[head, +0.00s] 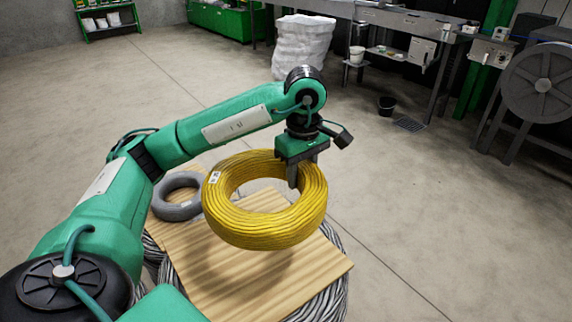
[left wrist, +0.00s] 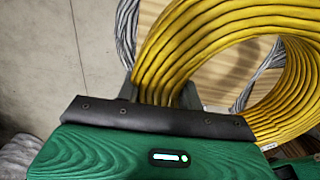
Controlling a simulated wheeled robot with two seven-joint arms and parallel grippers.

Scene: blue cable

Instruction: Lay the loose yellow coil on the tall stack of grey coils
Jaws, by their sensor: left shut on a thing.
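The yellow coil (head: 307,205) hangs in the air over a wooden board, slightly tilted. My left gripper (head: 294,178) is shut on the coil's far right side, one finger inside the ring. In the left wrist view the yellow coil (left wrist: 215,55) passes between the two fingers of the left gripper (left wrist: 160,92). A grey coil (head: 176,207) lies on the board's far left part, left of the yellow coil and partly hidden by it. My right gripper is not in view.
The wooden board (head: 315,275) rests on large grey cable coils (head: 335,298). A white wrapped stack (head: 303,45), a workbench (head: 430,25), a black bucket (head: 386,105) and a cable reel (head: 541,85) stand farther back. The concrete floor right of the board is clear.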

